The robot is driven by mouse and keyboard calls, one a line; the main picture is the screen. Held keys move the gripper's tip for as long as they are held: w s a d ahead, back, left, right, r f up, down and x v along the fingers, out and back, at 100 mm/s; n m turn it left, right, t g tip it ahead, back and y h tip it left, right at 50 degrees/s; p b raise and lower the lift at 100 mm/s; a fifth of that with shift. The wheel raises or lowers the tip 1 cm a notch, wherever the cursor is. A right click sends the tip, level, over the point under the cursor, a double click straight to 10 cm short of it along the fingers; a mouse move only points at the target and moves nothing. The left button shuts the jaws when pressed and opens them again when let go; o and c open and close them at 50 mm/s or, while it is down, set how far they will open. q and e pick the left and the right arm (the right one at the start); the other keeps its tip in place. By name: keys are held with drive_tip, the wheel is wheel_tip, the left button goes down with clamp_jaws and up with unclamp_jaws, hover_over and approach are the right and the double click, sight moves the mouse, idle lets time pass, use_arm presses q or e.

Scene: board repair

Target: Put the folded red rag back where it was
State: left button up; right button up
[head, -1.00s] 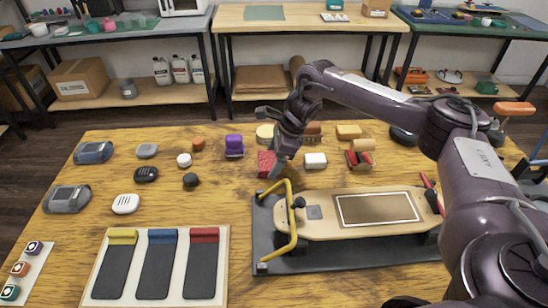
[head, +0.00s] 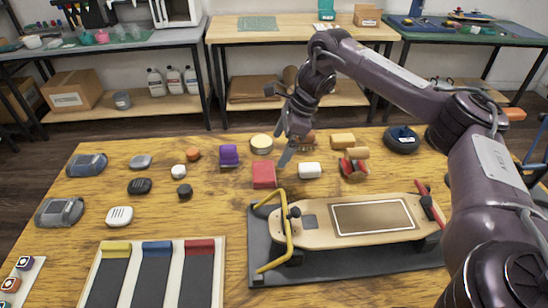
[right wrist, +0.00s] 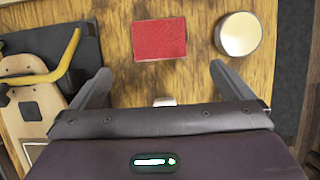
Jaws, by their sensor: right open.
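The folded red rag (head: 264,174) lies flat on the wooden table, behind the left end of the skateboard (head: 360,221). It shows whole in the right wrist view (right wrist: 159,40) as a textured red rectangle. My right gripper (head: 287,152) is above the table just behind and right of the rag. In the right wrist view its two fingers (right wrist: 160,72) are spread wide with nothing held between them, and the rag lies apart from both. My left gripper is not in view.
A cream disc (head: 262,144) lies behind the rag and a white block (head: 310,170) to its right. A yellow bar (head: 289,230) rises at the skateboard's left end. A tray with yellow, blue and red-topped strips (head: 232,260) is front left.

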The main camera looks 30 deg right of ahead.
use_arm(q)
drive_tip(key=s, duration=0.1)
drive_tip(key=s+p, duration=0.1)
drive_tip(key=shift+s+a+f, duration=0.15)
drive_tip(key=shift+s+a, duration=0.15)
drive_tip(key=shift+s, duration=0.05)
use_arm(e)
drive_tip(key=v, duration=0.2)
drive_tip(key=shift+r, duration=0.3)
